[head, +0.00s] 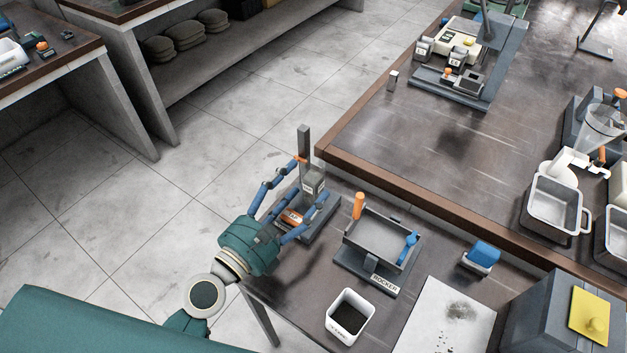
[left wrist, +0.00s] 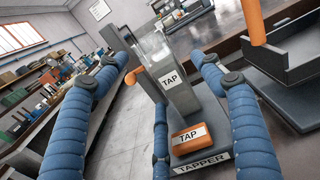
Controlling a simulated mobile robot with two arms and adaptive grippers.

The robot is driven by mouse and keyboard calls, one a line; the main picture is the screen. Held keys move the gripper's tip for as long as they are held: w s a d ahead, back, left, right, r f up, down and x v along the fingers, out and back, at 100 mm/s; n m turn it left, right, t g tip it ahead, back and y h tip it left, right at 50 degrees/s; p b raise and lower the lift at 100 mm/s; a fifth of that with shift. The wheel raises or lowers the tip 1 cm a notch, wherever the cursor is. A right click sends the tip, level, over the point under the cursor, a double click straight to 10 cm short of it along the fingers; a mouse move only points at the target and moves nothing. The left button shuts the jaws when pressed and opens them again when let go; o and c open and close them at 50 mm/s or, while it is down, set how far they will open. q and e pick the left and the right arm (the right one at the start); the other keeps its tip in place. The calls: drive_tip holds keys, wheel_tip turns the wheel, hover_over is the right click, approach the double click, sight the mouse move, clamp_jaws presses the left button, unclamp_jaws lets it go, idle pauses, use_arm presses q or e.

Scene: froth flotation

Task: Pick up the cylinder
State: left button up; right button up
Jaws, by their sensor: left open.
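My left gripper (head: 316,177) is open at the tapper, with its blue fingers spread to either side of an upright grey, partly see-through vessel labelled TAP (head: 313,184). I cannot tell whether this vessel is the cylinder, or whether any finger touches it. The vessel also shows in the left wrist view (left wrist: 176,92), between the fingers. The tapper base (head: 322,228) has an orange TAP button (head: 291,217) in front of the vessel and a dark post (head: 304,143) behind it. My right gripper is out of view.
A rocker tray (head: 384,279) with an orange handle (head: 358,205) stands right of the tapper. A white cup with dark powder (head: 349,316) and a blue-topped block (head: 482,257) share the table. A higher table edge (head: 430,203) runs behind them.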

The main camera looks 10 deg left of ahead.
sight(304, 184)
use_arm(q)
drive_tip(key=x, duration=0.3)
drive_tip(key=shift+w+d+f+p, duration=0.1)
drive_tip(key=shift+w+p, duration=0.2)
drive_tip(key=shift+p, duration=0.1)
drive_tip(key=shift+w+f, duration=0.1)
drive_tip(key=shift+w, duration=0.05)
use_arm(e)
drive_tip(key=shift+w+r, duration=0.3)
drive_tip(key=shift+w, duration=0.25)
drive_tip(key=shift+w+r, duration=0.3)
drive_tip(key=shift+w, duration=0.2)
use_arm(q)
drive_tip(key=c, duration=1.6)
drive_tip(key=shift+c, duration=0.2)
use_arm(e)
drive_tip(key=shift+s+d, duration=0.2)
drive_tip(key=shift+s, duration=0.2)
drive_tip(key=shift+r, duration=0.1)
